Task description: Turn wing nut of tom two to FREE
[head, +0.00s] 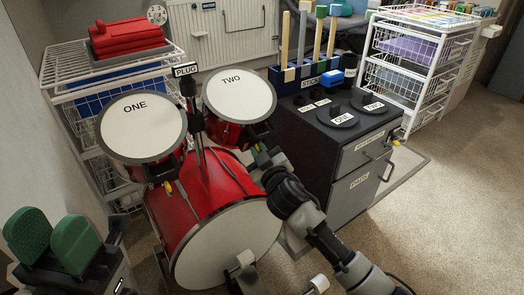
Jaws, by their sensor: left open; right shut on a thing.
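Tom two (239,95) is a red drum with a white head marked TWO, mounted right of the PLUG post above the red bass drum (228,248). My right gripper (260,152) is at the lower right edge of tom two. It is shut at the wing nut, which the fingers mostly hide, so I cannot read its setting. Tom one (141,127), marked ONE, is to the left, with a small yellow wing nut (168,187) below it. My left gripper (50,233), with two green finger pads, is open and empty at the lower left, apart from the drums.
A dark cabinet (335,160) with round pads and labelled drawers stands close right of my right gripper. A white wire rack (115,72) with red folded cloth is behind tom one. Another white drawer rack (400,75) stands at back right. Carpet (440,220) is clear at right.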

